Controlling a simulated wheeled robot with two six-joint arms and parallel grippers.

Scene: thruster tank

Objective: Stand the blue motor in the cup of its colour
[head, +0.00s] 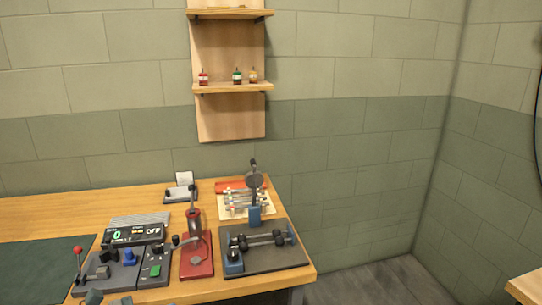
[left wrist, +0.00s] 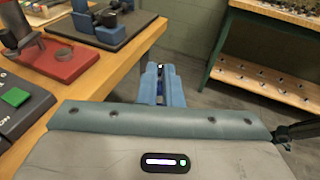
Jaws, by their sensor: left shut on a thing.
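My left gripper (left wrist: 159,72) shows in the left wrist view, beyond the front edge of the wooden table and over the floor. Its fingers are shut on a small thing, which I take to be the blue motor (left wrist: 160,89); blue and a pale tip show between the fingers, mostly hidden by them. My right gripper is in neither view. I cannot make out a blue cup in either view.
The wooden table (head: 290,272) holds a control panel (head: 125,277) with a red-ball lever and blue knob, a red-based press (head: 197,262), a dark-based fixture (head: 270,262) and a display box (head: 136,233). Another wooden bench (left wrist: 246,58) with small parts stands at right. Wall shelves (head: 232,87) hold small bottles.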

